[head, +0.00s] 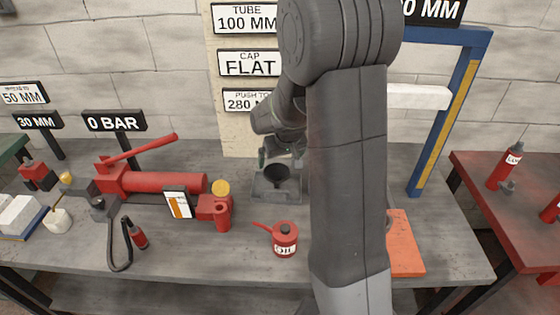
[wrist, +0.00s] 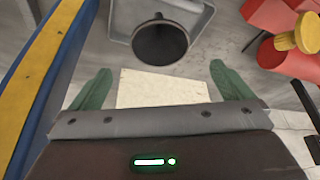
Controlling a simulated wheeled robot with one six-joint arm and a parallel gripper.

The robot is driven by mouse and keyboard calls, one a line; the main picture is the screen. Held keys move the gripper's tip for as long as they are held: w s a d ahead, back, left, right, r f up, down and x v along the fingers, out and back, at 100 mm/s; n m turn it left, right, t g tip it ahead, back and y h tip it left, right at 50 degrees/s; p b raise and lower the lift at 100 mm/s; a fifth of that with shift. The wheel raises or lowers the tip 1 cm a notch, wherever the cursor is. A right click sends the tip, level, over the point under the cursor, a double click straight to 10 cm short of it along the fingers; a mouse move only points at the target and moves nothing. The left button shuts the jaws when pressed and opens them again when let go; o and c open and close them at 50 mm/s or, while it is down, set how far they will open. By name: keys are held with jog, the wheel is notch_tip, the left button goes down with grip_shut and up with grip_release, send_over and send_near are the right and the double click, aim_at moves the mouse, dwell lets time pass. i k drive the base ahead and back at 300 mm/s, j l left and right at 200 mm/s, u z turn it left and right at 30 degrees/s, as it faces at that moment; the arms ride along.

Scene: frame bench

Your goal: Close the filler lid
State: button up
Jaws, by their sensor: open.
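A red hand pump (head: 165,183) lies on the bench at left, with a long red lever above it. A red block at its right end carries a round yellow cap (head: 220,187), likely the filler lid; I cannot tell whether it is open. The yellow cap also shows at the top right of the wrist view (wrist: 309,33), beside red pump parts. My gripper (wrist: 161,78) is open and empty, its two green fingers apart. In the head view my gripper (head: 272,155) is right of the pump, close to a dark round cup, and partly hidden by my arm.
A red oil can (head: 285,240) stands in front. A blue and yellow frame post (head: 450,110) rises at right, close to my gripper in the wrist view.

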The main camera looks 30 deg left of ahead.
aim_at(220, 188)
jog(key=u, duration=1.85)
jog(key=k+j+u, duration=0.2)
jog(key=k+j, duration=0.6)
